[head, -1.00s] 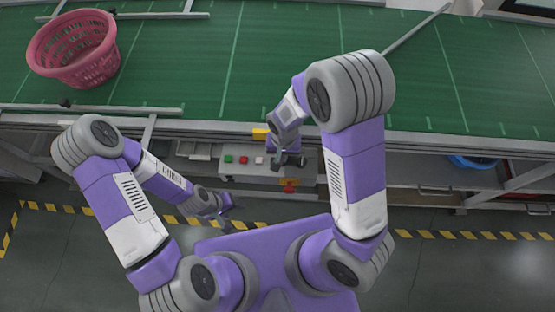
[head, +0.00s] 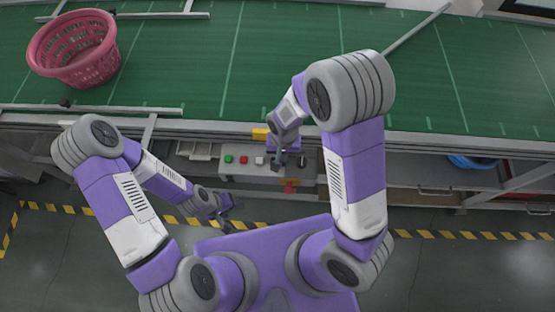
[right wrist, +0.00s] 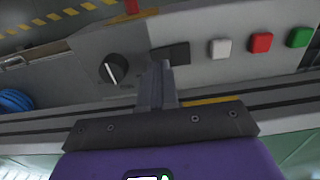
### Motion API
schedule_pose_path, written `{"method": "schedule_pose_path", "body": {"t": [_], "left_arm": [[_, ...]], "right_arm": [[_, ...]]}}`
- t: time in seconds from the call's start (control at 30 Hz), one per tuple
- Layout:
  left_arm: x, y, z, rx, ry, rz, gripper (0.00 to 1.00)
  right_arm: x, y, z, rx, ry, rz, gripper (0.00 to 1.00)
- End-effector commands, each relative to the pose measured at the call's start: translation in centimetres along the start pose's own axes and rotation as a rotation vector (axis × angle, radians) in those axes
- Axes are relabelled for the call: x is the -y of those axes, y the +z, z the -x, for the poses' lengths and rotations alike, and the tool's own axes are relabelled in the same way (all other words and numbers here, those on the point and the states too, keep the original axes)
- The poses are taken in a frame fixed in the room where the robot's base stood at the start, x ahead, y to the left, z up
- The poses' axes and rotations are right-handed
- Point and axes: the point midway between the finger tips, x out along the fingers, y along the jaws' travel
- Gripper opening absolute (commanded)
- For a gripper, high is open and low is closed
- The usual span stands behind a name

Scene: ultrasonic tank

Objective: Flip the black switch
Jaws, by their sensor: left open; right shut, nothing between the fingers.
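The black switch (right wrist: 180,53) is a dark, flat rectangle on the grey control panel (head: 238,171), between a white button and a round black knob. In the right wrist view, my right gripper (right wrist: 162,72) is shut and empty. Its fingertips overlap the lower left part of the switch; I cannot tell whether they touch it. In the head view the right gripper (head: 279,162) is in front of the panel, right of the white button, and hides most of the switch. My left gripper (head: 227,213) is open and empty, low in front of the panel, above the floor.
The panel also carries a green button (head: 228,159), a red button (head: 243,160), a white button (right wrist: 220,48) and a black knob (right wrist: 113,68) with a white mark. The green conveyor (head: 300,60) lies above and behind it, with a pink basket (head: 75,65) at left.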

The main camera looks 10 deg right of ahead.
Motion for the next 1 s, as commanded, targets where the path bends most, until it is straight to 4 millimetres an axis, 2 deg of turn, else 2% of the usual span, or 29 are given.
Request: {"method": "schedule_pose_path", "body": {"t": [1.0], "left_arm": [[0.28,-0.03,-0.76,0.0,0.0,0.0,0.62]], "right_arm": [[0.0,0.0,-0.97,0.0,0.0,0.0,0.0]]}}
